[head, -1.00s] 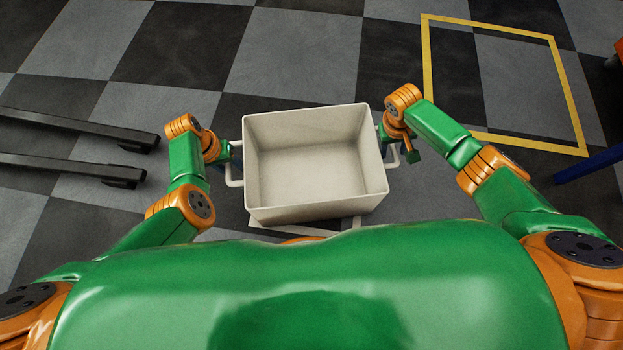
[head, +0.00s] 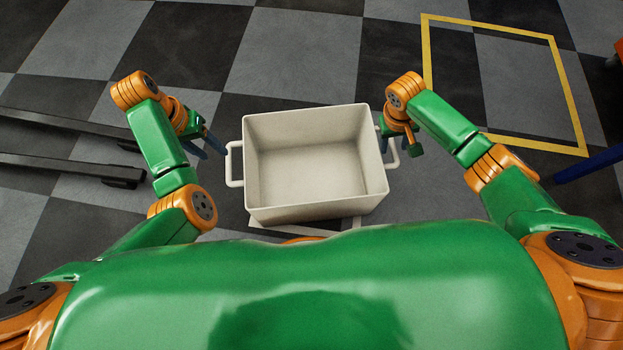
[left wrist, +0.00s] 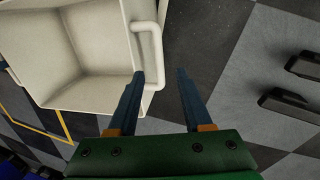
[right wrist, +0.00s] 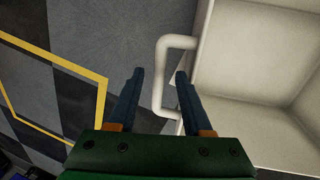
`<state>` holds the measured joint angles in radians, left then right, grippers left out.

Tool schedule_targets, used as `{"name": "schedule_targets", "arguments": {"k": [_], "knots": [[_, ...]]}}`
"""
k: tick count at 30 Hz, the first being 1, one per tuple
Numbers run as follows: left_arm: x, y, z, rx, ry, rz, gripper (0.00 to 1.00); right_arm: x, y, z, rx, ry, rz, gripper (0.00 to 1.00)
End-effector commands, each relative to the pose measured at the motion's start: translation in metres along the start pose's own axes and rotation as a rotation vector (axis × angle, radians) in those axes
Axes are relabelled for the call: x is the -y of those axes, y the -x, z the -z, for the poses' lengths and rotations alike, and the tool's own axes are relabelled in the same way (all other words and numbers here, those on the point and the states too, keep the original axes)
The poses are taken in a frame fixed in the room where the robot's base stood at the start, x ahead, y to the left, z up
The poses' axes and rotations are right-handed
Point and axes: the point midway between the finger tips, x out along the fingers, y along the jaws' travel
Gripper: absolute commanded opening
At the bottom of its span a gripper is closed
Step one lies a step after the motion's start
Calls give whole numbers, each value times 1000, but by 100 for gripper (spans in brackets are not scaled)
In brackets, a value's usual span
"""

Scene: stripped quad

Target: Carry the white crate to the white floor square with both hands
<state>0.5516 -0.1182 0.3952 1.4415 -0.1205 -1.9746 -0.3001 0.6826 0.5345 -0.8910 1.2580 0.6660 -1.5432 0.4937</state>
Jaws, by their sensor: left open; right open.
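The white crate (head: 316,212) is upright, empty and open-topped, in front of me in the head view. Part of the white floor square's outline (head: 290,231) shows at its near side; the crate hides the rest. My left gripper (head: 214,146) is open and empty, left of the crate and apart from its left handle (head: 233,165). In the left wrist view, that handle (left wrist: 149,42) lies beyond the fingertips, toward the left finger. My right gripper (right wrist: 160,74) is open by the right handle (right wrist: 161,75), which shows between its fingers; contact is unclear. The head view hides its fingertips.
A yellow floor outline (head: 427,60) lies at the upper right. Two dark bars (head: 70,170) lie at the left. A blue bar (head: 590,165) and an orange piece (head: 619,50) show at the right edge. The checkered floor beyond the crate is clear.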

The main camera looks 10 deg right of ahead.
Motion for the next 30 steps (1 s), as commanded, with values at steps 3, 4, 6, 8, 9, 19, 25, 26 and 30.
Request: {"name": "schedule_targets", "arguments": {"k": [3, 4, 6, 8, 9, 19, 25, 26, 30], "knots": [[0, 0, 0, 0, 0, 0, 50, 0, 36, 2, -6, 1, 1, 50], [0, 0, 0, 0, 0, 0, 50, 0, 44, 2, -6, 0, 1, 50], [0, 0, 0, 0, 0, 0, 50, 0, 61, 1, -6, 0, 1, 50], [0, 0, 0, 0, 0, 0, 50, 0, 72, 1, -4, 0, 1, 50], [0, 0, 0, 0, 0, 0, 50, 0, 78, 1, -4, -1, 1, 50], [0, -1, 0, 0, 0, 0, 50, 0, 89, 0, 0, -1, 0, 50], [0, 0, 0, -1, 0, 1, 50, 0, 89, 0, 0, 0, 2, 50], [1, 0, -1, -2, 1, 6, 50, 2, 88, -1, -1, 5, 6, 50], [20, -3, -20, -31, 10, 112, 50, 40, 82, -16, -45, 95, 109, 50]]}}
